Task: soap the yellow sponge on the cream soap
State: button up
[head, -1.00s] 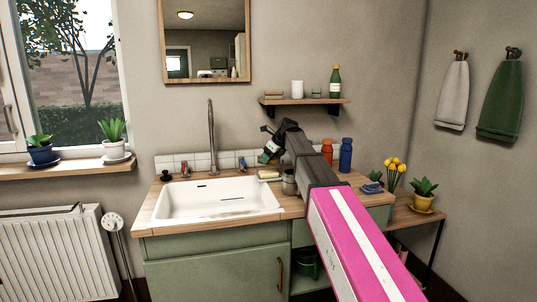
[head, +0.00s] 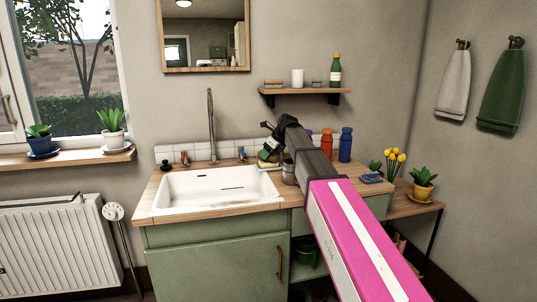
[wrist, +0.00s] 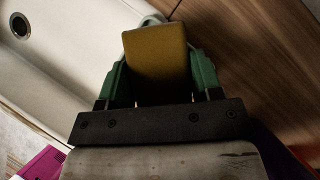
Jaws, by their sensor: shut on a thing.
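My gripper (head: 268,155) is at the back right corner of the sink, low over the counter. In the wrist view its green fingers (wrist: 160,75) are shut on the yellow sponge (wrist: 155,50), one on each side. A pale rim (wrist: 152,20) shows just past the sponge; I cannot tell whether it is the soap or its dish. In the head view a small cream piece, likely the cream soap (head: 268,167), shows just under the gripper, mostly hidden. Whether sponge and soap touch cannot be seen.
The white sink (head: 215,190) lies left of the gripper, with a tall tap (head: 211,125) behind it. A metal cup (head: 288,172) stands close to the right. Red (head: 326,143) and blue (head: 346,145) bottles stand farther right. A shelf (head: 305,91) hangs above.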

jog(key=shift+f, duration=0.5)
dwell(1.0)
jog(key=shift+r, duration=0.15)
jog(key=shift+r, duration=3.4)
